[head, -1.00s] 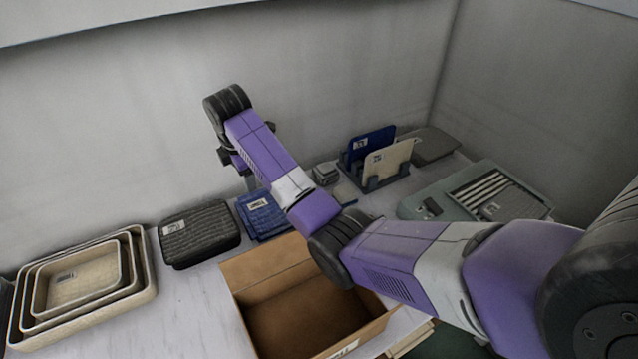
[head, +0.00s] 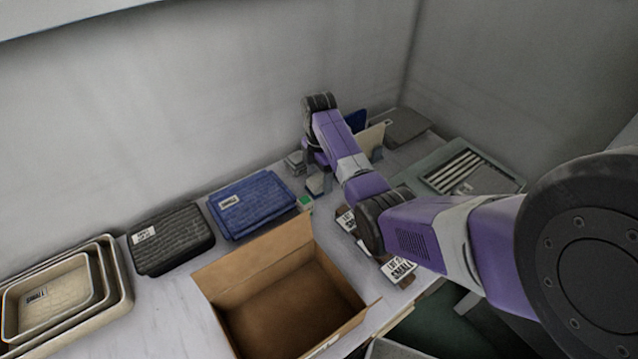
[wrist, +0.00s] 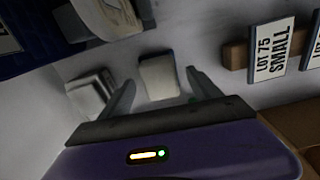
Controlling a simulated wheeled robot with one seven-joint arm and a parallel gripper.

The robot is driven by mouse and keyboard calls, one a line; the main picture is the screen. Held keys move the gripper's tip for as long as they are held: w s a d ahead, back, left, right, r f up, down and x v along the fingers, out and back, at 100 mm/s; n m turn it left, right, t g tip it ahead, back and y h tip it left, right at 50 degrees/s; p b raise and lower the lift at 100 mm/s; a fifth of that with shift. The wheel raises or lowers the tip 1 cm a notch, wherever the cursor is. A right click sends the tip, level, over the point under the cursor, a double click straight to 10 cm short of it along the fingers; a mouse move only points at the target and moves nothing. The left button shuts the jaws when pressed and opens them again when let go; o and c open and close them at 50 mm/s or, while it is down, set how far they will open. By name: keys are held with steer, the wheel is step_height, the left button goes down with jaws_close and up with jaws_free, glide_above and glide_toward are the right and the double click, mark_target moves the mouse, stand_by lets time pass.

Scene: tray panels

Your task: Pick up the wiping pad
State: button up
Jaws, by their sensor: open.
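A small pale block with a dark edge, which looks like the wiping pad (wrist: 157,77), lies on the table. In the head view it shows as a small pale shape (head: 318,184) just below my gripper, partly hidden by it. In the wrist view my gripper (wrist: 160,84) is open and empty, with one finger on each side of the pad. The fingers appear apart from it; I cannot tell the height gap. In the head view my wrist points down over this spot, and the fingertips are hard to make out.
A grey stack (head: 295,160) stands close beside the pad, and a small green-topped item (head: 305,203) is near it. Labelled blocks (head: 400,268) lie to the right of an open cardboard box (head: 262,268).

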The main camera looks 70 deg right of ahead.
steer(key=shift+f, duration=0.95)
jaws_close()
step_height(320, 180, up, 11)
step_height(320, 180, up, 8)
steer(key=p, duration=0.6)
glide_above(318, 179)
steer(key=shift+s+r, duration=0.1)
steer(key=shift+r, duration=0.4)
steer(key=shift+a, duration=0.1)
